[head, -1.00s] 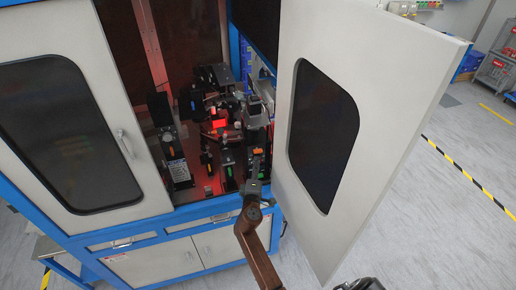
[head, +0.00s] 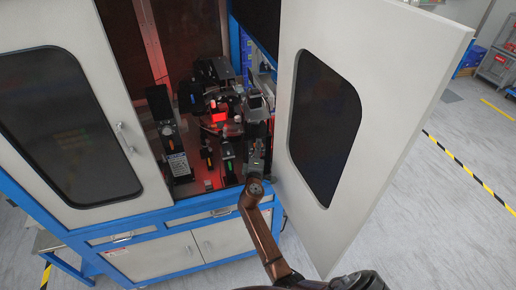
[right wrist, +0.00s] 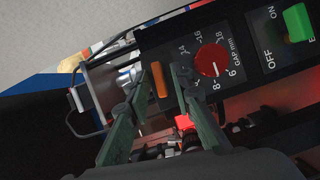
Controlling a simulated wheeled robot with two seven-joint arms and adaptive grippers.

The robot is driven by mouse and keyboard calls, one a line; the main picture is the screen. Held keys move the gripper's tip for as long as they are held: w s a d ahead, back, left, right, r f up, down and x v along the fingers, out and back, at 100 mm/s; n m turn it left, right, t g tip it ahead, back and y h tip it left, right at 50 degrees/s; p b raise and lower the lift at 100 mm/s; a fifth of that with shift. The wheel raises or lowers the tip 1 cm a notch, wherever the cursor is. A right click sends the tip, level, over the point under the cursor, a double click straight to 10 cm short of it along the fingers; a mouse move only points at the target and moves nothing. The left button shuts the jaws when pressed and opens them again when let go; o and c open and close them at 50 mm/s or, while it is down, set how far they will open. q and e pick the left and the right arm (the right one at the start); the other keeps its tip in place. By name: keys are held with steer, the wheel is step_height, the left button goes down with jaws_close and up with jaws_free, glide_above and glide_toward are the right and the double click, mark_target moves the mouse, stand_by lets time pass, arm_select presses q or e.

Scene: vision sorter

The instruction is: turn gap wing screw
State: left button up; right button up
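In the right wrist view, a red round knob (right wrist: 210,60) sits on a black panel, in the middle of a white number scale marked "GAP mm". An upright orange bar (right wrist: 159,80) is on the same panel, left of the knob. I cannot tell which of the two is the wing screw. My right gripper (right wrist: 167,78) is open. Its two green-grey fingers point at the panel, with the orange bar between their tips and the knob right of them. I see no contact. In the head view my right gripper (head: 256,163) reaches into the cabinet; its fingers are too small to read. My left gripper is not in view.
The open cabinet door (head: 390,110) stands right of my arm. The cabinet's closed door (head: 65,130) is at left. Inside are several dark fixtures and a red-lit block (head: 219,116). A green ON/OFF switch (right wrist: 297,22) sits right of the dial.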

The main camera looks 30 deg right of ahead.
jaws_close()
steer(key=shift+f+n+t+b, duration=0.1)
steer(key=shift+n+t+b, duration=0.2)
steer(key=shift+n+b, duration=0.6)
steer(key=shift+o, duration=0.9)
jaws_free()
